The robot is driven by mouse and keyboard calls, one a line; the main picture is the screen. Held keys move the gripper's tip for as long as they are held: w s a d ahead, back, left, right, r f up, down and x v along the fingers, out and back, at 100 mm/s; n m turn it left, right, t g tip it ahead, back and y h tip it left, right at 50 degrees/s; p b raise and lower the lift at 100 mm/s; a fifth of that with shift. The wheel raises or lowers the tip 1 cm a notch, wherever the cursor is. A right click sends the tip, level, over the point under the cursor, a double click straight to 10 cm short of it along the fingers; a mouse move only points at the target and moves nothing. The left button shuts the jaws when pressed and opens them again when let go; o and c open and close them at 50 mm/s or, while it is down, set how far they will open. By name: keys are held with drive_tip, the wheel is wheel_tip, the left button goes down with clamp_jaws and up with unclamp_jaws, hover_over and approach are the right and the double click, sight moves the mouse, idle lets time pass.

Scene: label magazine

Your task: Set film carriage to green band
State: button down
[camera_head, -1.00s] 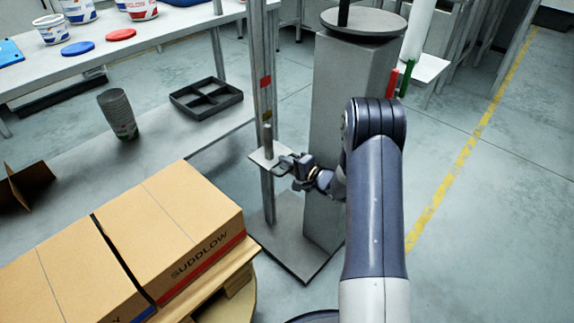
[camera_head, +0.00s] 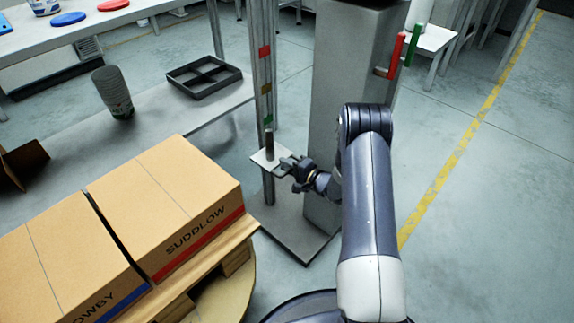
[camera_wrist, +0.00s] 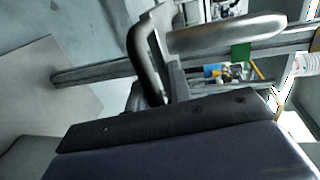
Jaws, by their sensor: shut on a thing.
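The film carriage (camera_head: 266,160) is a pale plate on the upright metal mast (camera_head: 265,22), with a short grey post (camera_head: 269,143) standing on it. The mast bears a red band (camera_head: 265,51), an ochre band (camera_head: 266,88) and the green band (camera_head: 268,120), from top to bottom. In the head view the plate sits below the green band, which shows just above the post's top. My gripper (camera_head: 287,165) is shut on the carriage's handle at its right side. The wrist view shows the dark handle (camera_wrist: 143,60) and the green band (camera_wrist: 240,52); the fingertips are unclear there.
A grey column (camera_head: 345,110) stands right of the mast, with red (camera_head: 397,52) and green (camera_head: 412,45) handles. Cartons (camera_head: 165,205) on a pallet lie front left. A table with a cup stack (camera_head: 112,92) and a divided tray (camera_head: 203,76) is behind left. Floor at right is clear.

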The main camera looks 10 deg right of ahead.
drive_tip(key=c, duration=1.6)
unclamp_jaws()
drive_tip(key=shift+s+f, duration=0.25)
drive_tip(key=shift+f, duration=0.5)
drive_tip(key=shift+o, duration=0.7)
drive_tip(key=shift+r, duration=0.1)
drive_tip(key=p+v, duration=0.3)
drive_tip(key=v, duration=0.7)
drive_tip(key=shift+s+d+r, duration=0.2)
drive_tip(key=shift+d+r, duration=0.1)
drive_tip(key=shift+r, duration=0.05)
drive_tip(key=shift+w, duration=0.1)
drive_tip(key=r+b+x, duration=0.2)
drive_tip(key=x, duration=0.8)
drive_tip(key=shift+w+a+f, duration=0.3)
drive_tip(key=shift+f, duration=0.2)
drive_tip(key=shift+r, duration=0.1)
